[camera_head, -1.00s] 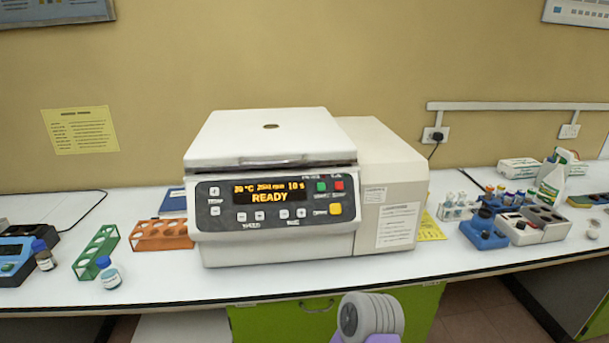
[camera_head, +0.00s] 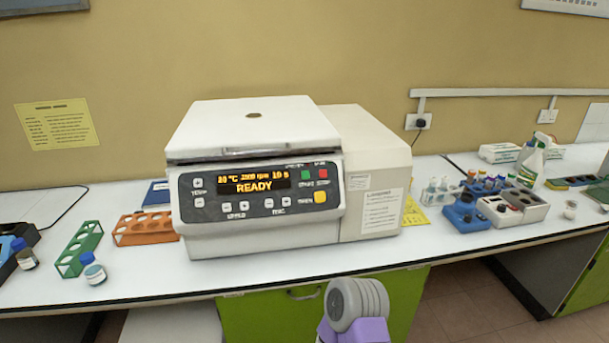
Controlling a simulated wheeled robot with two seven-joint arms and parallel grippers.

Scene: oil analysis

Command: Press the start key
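The centrifuge (camera_head: 250,225) stands on the white bench with its lid (camera_head: 253,128) closed. Its display (camera_head: 253,183) is lit and reads READY, with small settings above it. The green start key (camera_head: 307,175) is on the right of the panel, beside the red stop key (camera_head: 323,173). A yellow key (camera_head: 320,197) sits below them. Part of my arm, grey and purple, shows at the bottom in front of the bench. Neither gripper's fingers are in view, and nothing touches the panel.
An orange rack (camera_head: 146,229), a green rack (camera_head: 78,249) and a blue-capped bottle (camera_head: 93,268) stand left of the centrifuge. Blue holders (camera_head: 464,211), vials and a spray bottle (camera_head: 533,158) stand to the right. The bench strip before the centrifuge is clear.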

